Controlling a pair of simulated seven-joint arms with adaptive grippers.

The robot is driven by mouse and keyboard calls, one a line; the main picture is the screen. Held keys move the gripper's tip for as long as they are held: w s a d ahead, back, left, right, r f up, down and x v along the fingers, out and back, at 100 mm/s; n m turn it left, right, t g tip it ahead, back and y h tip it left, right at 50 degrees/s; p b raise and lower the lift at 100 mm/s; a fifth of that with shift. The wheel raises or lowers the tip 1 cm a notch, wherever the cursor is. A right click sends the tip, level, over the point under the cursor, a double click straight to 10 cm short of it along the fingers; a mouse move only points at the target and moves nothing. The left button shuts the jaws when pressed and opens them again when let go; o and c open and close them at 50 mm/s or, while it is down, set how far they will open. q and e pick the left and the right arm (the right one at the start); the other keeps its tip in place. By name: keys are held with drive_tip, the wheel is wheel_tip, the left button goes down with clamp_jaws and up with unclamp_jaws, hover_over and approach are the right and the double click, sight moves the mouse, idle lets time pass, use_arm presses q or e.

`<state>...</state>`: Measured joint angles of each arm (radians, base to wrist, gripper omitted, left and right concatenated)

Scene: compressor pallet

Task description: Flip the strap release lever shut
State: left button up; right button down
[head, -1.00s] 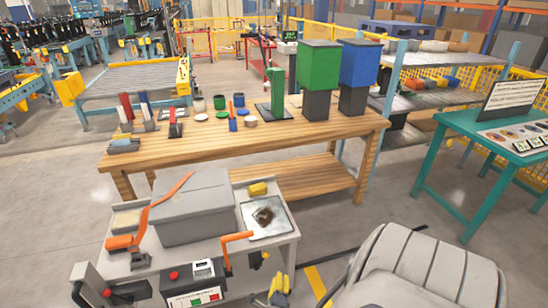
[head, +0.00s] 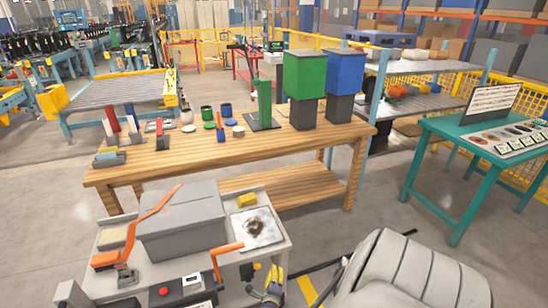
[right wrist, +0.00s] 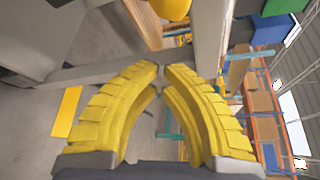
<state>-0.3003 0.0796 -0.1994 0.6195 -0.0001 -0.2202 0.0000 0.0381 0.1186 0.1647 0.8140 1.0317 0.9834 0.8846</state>
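A grey lidded box (head: 182,222) sits on a light grey cart (head: 258,262), with an orange strap (head: 155,217) running down its left side. At the strap's lower end is an orange piece (head: 105,259) beside a grey bracket. An orange bent handle (head: 227,247) stands at the box's front right corner. I cannot tell which orange part is the strap release lever. My right gripper (head: 272,276) is by the cart's front right, apart from the handle. In the right wrist view its yellow fingers (right wrist: 162,70) are almost tip to tip, with nothing between them. My left gripper is not in view.
A wooden bench (head: 170,163) is behind.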

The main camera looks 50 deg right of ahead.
sight(253, 272)
drive_tip(key=shift+w+a+r, duration=0.4)
drive_tip(key=shift+w+a, duration=0.2)
drive_tip(key=shift+w, duration=0.05)
drive_tip(key=shift+w+a+r, duration=0.4)
drive_tip(key=shift+w+a, duration=0.15)
drive_tip(key=shift+w, duration=0.1)
drive_tip(key=shift+a, duration=0.1)
drive_tip(key=shift+w+a+r+n, duration=0.1)
drive_tip(key=shift+w+r+n, duration=0.05)
drive_tip(key=shift+r+n, duration=0.15)
